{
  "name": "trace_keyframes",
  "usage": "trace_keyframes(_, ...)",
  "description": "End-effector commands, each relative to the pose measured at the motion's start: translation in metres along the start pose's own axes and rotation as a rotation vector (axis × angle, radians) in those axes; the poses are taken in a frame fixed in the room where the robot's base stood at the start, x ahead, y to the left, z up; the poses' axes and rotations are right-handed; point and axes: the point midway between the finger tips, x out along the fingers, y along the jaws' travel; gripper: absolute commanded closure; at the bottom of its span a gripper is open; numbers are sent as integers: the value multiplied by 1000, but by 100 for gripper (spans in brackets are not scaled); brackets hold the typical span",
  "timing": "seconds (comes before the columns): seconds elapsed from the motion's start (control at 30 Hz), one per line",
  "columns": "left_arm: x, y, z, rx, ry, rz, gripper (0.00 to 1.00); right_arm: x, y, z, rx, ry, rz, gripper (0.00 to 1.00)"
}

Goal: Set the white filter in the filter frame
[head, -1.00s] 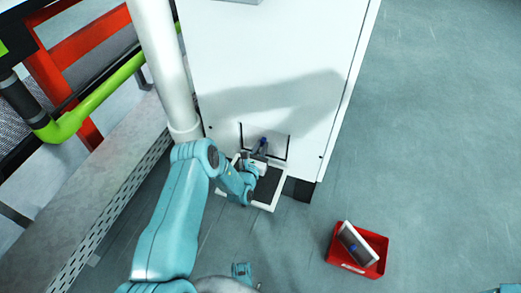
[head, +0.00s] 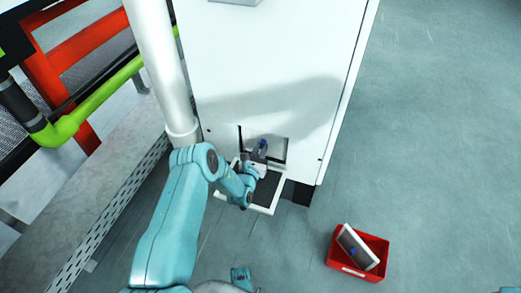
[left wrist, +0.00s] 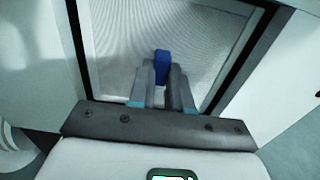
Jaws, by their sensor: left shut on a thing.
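My left gripper (head: 259,152) is shut on the blue tab (left wrist: 163,66) of the white filter at the low front of the white cabinet. In the left wrist view the white filter (left wrist: 118,48) is a pale mesh panel with a white rim, between the black sides of the filter frame (left wrist: 75,45). In the head view the frame (head: 287,150) is a dark U-shaped outline on the cabinet. The fingers and arm hide part of the filter and the frame's lower edge, so I cannot tell whether it is fully seated.
A white-rimmed tray with a dark middle (head: 269,187) lies below the gripper at the cabinet's foot. A white pipe (head: 160,70) stands left of the cabinet. The floor at the right is clear.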

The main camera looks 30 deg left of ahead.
Motion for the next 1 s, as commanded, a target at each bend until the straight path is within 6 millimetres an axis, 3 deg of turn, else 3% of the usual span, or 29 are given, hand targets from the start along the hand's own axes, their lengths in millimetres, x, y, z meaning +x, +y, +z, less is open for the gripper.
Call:
trace_keyframes(0.37, 0, 0, -2, 0, -1, 0, 100, 2, 1, 0, 0, 0, 0, 0)
trace_keyframes(0.4, 0, 0, -2, 0, -1, 0, 75, 2, 1, 0, 0, 0, 0, 0)
trace_keyframes(0.47, 0, 0, -2, 0, -1, 0, 56, 2, 1, 0, 0, 0, 0, 0)
trace_keyframes(0.5, 0, 0, -2, 0, -1, 0, 52, 2, 1, 0, 0, 0, 0, 0)
trace_keyframes(0.87, 0, 0, -3, 0, 1, 0, 52, -1, 3, -5, 13, 14, 1, 0)
trace_keyframes(1.0, -25, 0, 1, -2, 7, 0, 52, -15, -3, -4, 10, 10, 1, 0)
